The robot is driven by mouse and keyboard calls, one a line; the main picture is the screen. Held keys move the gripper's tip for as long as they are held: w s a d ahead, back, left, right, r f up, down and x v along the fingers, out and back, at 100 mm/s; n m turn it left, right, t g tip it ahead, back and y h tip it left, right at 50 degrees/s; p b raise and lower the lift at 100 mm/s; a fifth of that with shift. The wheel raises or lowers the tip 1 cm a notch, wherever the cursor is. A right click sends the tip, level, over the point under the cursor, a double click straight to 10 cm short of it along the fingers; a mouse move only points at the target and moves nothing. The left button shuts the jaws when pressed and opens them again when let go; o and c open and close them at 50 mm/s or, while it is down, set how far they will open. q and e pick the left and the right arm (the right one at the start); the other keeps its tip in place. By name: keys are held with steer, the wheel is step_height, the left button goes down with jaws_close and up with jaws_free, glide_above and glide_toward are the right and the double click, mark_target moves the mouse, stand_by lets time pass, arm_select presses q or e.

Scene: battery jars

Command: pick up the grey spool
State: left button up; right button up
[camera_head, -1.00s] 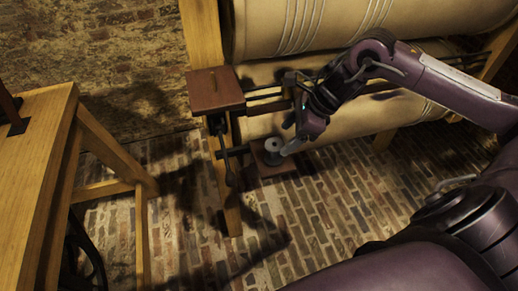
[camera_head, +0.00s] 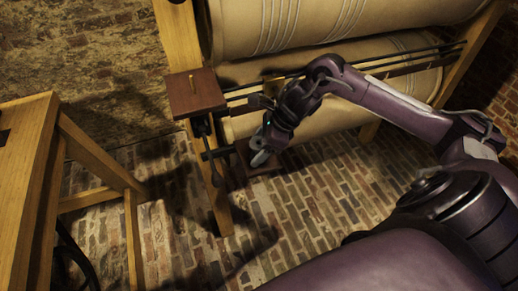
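The spool (camera_head: 256,143) is now mostly covered by the gripper, with only a small grey patch showing beside the fingers. I cannot tell whether the fingers are around it or beside it, or whether they are closed. My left gripper is not in view.
A brown block with a short peg (camera_head: 195,93) sits on the wooden post, above and left of the gripper. Dark rods (camera_head: 235,95) run behind it along large cream rollers (camera_head: 300,75). A wooden table (camera_head: 30,190) stands at left. The brick floor between is clear.

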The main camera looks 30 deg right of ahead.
steer(key=c, duration=1)
steer(key=shift+o, duration=0.2)
